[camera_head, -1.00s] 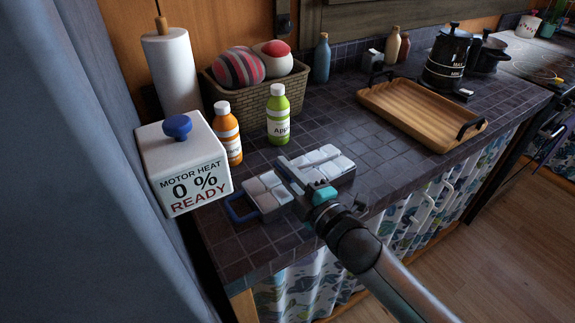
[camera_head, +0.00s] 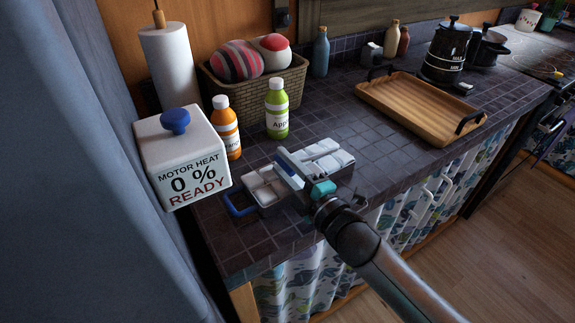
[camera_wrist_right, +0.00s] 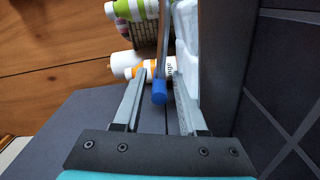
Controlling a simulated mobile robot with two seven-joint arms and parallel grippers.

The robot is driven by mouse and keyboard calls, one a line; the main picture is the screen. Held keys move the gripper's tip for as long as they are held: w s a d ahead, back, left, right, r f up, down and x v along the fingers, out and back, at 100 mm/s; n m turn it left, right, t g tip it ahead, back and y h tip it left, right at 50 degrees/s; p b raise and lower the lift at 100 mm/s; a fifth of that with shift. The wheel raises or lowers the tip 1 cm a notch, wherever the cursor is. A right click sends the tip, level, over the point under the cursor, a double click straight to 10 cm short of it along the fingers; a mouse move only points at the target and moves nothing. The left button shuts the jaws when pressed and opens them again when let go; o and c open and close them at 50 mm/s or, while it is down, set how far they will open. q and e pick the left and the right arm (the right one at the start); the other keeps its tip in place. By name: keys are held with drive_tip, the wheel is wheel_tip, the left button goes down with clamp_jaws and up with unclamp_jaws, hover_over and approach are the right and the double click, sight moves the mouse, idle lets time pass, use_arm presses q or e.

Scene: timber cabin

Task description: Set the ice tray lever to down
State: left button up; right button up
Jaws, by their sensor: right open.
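The ice tray (camera_head: 268,208) lies on the tiled counter near its front edge, filled with white ice cubes and with a blue loop (camera_head: 238,205) at its left end. My right gripper (camera_head: 291,167) is over the middle of the tray, open. In the right wrist view, a thin metal lever with a blue tip (camera_wrist_right: 159,92) stands between the two open fingers (camera_wrist_right: 160,75), not visibly clamped. A blue part of the lever (camera_head: 290,182) shows beside the gripper in the head view. The lever's base is hidden by my gripper. My left gripper is not in view.
An orange bottle (camera_head: 226,127) and a green bottle (camera_head: 277,108) stand behind the tray. A white box with a blue knob (camera_head: 182,158) stands at the left. A wooden tray (camera_head: 420,105) lies to the right. Tiles between are clear.

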drive_tip(key=shift+f, duration=0.2)
